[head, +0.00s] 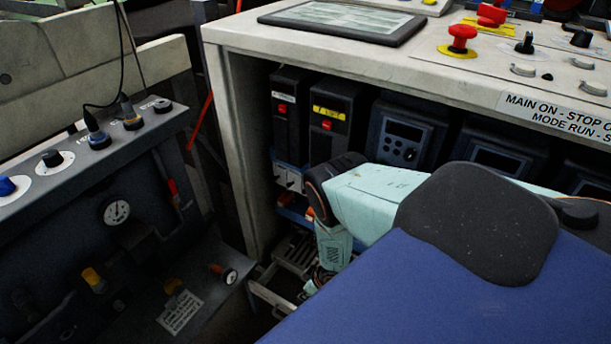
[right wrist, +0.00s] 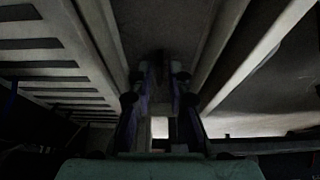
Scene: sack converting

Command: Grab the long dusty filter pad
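My right arm reaches down into the open front of the control cabinet in the head view. Its pale teal wrist (head: 333,248) points down beside a low open drawer (head: 270,298). In the dim right wrist view my right gripper (right wrist: 161,75) has its two fingers apart, with a gap between them. A dull grey strip (right wrist: 165,28) lies beyond the fingertips, between pale long edges. It may be the long dusty filter pad, but I cannot tell for certain. A small dark patch shows between the fingertips. No contact is clear. My left gripper is not in view.
The cabinet's pale side wall (head: 238,150) stands close left of my right wrist. Drive units (head: 400,138) fill the shelf behind it. A slatted pale panel (right wrist: 55,60) is left of the gripper. A dark valve panel (head: 110,230) with a gauge stands at left.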

